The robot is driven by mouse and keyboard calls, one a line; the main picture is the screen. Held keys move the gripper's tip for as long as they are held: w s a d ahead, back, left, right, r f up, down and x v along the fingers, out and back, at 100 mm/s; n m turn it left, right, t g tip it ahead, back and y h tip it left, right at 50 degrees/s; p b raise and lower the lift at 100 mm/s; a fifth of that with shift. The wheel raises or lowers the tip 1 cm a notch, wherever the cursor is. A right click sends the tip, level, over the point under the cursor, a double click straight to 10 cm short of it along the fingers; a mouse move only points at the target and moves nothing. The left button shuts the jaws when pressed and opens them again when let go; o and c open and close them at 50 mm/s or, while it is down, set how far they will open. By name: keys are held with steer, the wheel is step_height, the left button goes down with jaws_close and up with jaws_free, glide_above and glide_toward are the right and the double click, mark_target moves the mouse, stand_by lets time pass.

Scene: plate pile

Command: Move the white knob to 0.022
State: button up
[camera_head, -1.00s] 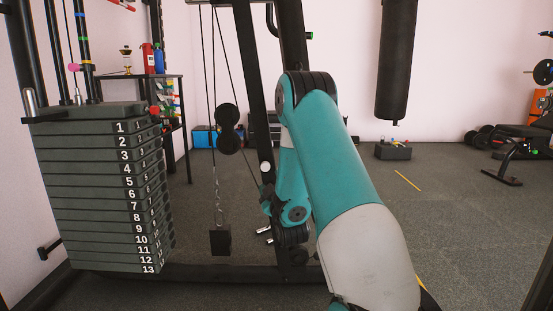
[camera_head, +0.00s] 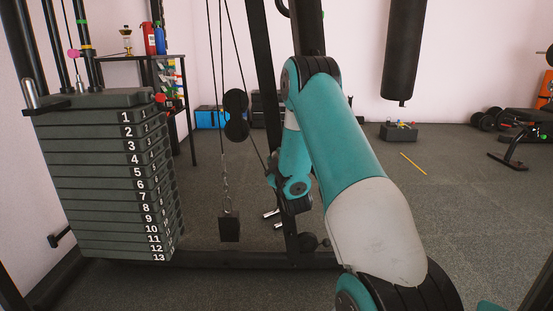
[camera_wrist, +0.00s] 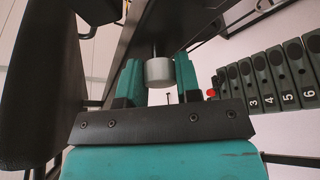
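The white knob (camera_wrist: 159,72) is a short pale cylinder on a thin stem in the wrist view. It sits between the two teal fingers of my gripper (camera_wrist: 160,66), near their tips. The fingers flank it closely on both sides; I cannot tell whether they press on it. In the head view my gripper (camera_head: 271,180) is at the black upright of the weight machine, and the knob cannot be made out there.
The numbered weight stack (camera_head: 95,180) stands at the left. A cable with a black block (camera_head: 229,228) hangs between it and my arm. A punching bag (camera_head: 404,50) hangs at the back right. Open floor (camera_head: 450,230) lies to the right.

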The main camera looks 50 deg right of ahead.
jaws_close()
steer(key=shift+s+a+b, duration=0.85)
steer(key=shift+s+a, duration=0.05)
steer(key=shift+a, duration=0.05)
steer(key=o, duration=0.9)
jaws_free()
steer(key=shift+a, duration=0.1)
